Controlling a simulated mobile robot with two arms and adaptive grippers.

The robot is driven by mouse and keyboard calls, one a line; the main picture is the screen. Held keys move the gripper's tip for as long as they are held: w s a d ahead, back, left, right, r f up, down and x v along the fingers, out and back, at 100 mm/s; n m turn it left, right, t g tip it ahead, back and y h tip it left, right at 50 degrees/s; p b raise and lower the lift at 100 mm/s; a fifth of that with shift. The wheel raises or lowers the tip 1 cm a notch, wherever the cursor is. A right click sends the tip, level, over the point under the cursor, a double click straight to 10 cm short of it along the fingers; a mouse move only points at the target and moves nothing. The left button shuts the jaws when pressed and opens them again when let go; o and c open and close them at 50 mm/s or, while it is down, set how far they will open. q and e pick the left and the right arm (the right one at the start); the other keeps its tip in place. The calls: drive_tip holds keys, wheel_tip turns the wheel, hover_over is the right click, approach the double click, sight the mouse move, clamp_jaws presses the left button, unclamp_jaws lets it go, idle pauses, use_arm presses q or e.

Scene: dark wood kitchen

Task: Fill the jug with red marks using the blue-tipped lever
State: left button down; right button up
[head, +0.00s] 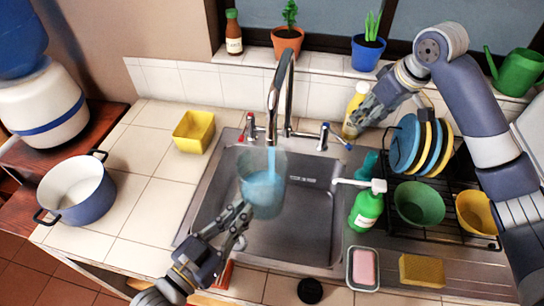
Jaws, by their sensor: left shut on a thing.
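A clear jug (262,190) is under the spout of the tap (281,85), over the sink. A blue stream of water (271,160) runs from the spout into it, and bluish water shows inside. I cannot make out red marks on the jug. My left gripper (243,212) is shut on the jug's near side and holds it upright. The blue-tipped lever (335,137) is right of the spout, and the red-tipped lever (250,127) is left of it. My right gripper (358,122) is above and right of the blue-tipped lever, apart from it; its finger opening is unclear.
A yellow bottle (357,97) stands close behind my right gripper. A green soap bottle (367,212) and a dish rack (440,224) with plates and bowls stand right of the sink. A yellow container (194,132) and a pot (77,190) are left. The left counter is mostly clear.

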sight(336, 136)
drive_tip(key=shift+s+a+r, duration=0.1)
drive_tip(key=shift+c, duration=0.8)
clamp_jaws()
drive_tip(key=w+f+m+g+h, duration=0.15)
drive_tip(key=w+m+h, duration=0.4)
drive_tip(key=m, duration=1.25)
drive_tip(key=w+x, duration=0.1)
drive_tip(key=x, duration=0.9)
use_arm(q)
drive_tip(key=shift+r+v, duration=0.2)
drive_tip(key=shift+v, duration=2.75)
use_arm(e)
drive_tip(key=shift+s+a+r, duration=0.1)
drive_tip(key=shift+s+a, duration=0.5)
drive_tip(key=shift+a, duration=0.2)
drive_tip(key=shift+s+a+r, duration=0.1)
drive_tip(key=shift+s+a, duration=0.55)
drive_tip(key=shift+a, duration=0.15)
